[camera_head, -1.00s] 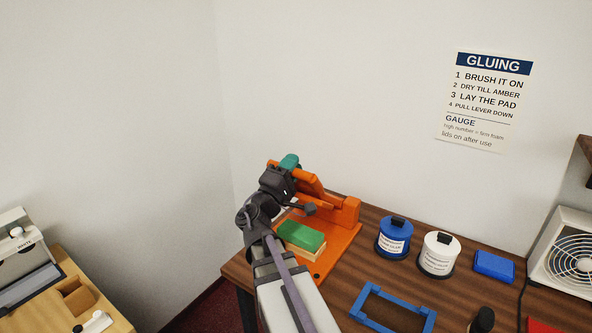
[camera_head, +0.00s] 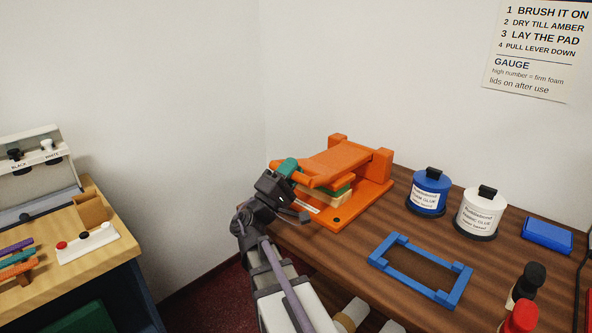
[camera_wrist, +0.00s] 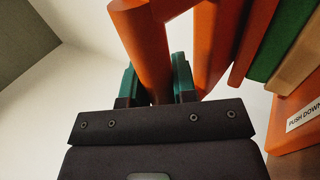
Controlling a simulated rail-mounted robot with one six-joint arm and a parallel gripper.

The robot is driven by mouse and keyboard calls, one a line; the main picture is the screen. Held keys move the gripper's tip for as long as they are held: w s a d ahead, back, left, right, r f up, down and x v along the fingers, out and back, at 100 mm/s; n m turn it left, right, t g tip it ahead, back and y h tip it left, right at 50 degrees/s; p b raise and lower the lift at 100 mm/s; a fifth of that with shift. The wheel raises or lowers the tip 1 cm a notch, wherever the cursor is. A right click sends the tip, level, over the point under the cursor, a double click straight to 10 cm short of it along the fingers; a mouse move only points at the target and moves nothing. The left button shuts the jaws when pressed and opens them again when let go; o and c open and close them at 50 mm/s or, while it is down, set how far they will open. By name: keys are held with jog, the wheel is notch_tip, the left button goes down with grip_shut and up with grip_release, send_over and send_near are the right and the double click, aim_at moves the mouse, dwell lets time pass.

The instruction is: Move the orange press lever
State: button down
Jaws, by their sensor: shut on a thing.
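The orange press (camera_head: 372,196) stands at the table's left back corner. Its orange lever and top plate (camera_head: 340,160) are lowered over a green pad (camera_head: 338,190) on a tan block (camera_head: 322,197). My gripper (camera_head: 288,168) is at the front left of the press, its teal fingertips shut on the lever's handle. In the wrist view the orange handle (camera_wrist: 146,50) lies between the two teal fingers. The edge of the green pad (camera_wrist: 275,45) and a "PUSH DOWN" label (camera_wrist: 304,114) show to the right. The fingers hide part of the handle.
A blue glue tin (camera_head: 429,194) and a white glue tin (camera_head: 478,215) stand right of the press. A blue frame (camera_head: 418,270) lies in front of them, and a blue box (camera_head: 547,236) is farther right.

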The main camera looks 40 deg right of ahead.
jog(key=shift+a+f, duration=0.2)
jog(key=shift+a, duration=0.05)
jog(key=c, duration=1.4)
grip_release()
jog(key=shift+o, duration=1)
jog(key=shift+w+a+r, duration=0.1)
jog(key=shift+a, duration=0.15)
jog(key=o, duration=0.3)
jog(key=shift+d, duration=0.1)
jog(key=b+v, duration=0.5)
jog(key=v, duration=0.6)
jog(key=shift+b, duration=0.4)
jog(key=shift+d, duration=0.1)
